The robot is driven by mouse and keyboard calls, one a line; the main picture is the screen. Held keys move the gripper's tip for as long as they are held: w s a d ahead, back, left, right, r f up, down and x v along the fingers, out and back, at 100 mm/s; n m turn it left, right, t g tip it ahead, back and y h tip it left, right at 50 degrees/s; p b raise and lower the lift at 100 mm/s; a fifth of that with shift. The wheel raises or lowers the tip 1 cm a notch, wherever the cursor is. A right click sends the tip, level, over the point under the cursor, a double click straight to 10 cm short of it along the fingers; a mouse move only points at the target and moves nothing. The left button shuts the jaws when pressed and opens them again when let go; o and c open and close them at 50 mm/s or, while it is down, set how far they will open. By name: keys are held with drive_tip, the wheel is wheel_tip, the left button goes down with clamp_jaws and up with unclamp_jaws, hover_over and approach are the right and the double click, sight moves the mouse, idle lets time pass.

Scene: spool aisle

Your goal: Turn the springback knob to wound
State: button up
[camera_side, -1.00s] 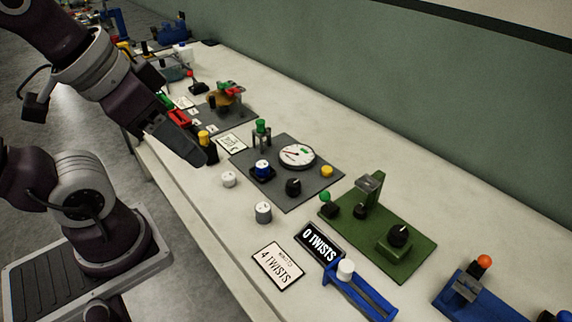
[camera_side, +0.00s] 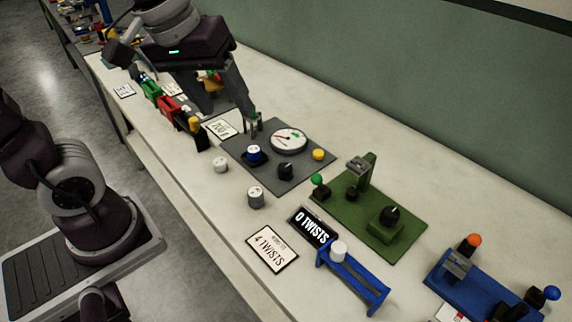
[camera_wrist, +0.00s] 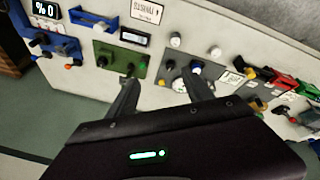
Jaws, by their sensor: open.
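I cannot tell by label which knob is the springback knob. One black knob (camera_side: 391,214) sits on a green block at the near end of the green base (camera_side: 362,220). Another black knob (camera_side: 286,171) is on the grey panel (camera_side: 300,183), near a round white dial (camera_side: 289,140) with a red needle. My gripper (camera_side: 230,112) is open and empty, above the far end of the grey panel.
A display (camera_side: 312,227) reads "0 TWISTS", and a card (camera_side: 272,248) reads "4 TWISTS". A blue slider (camera_side: 352,278) with a white knob and a blue fixture (camera_side: 480,295) stand nearer. A yellow button (camera_side: 318,155) and a blue-topped knob (camera_side: 254,153) are on the panel. Bare bench lies along the wall.

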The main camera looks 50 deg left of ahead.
drive_tip(key=w+a+f+n+g, duration=0.2)
drive_tip(key=w+f+n, duration=0.5)
drive_tip(key=w, duration=0.4)
drive_tip(key=n+g, duration=0.2)
drive_tip(key=n, duration=0.5)
hover_over(287, 167)
wheel_tip(287, 167, down, 14)
drive_tip(key=shift+s+f, duration=0.1)
wheel_tip(287, 167, down, 7)
drive_tip(key=shift+f, duration=0.2)
drive_tip(key=shift+c, duration=0.5)
clamp_jaws()
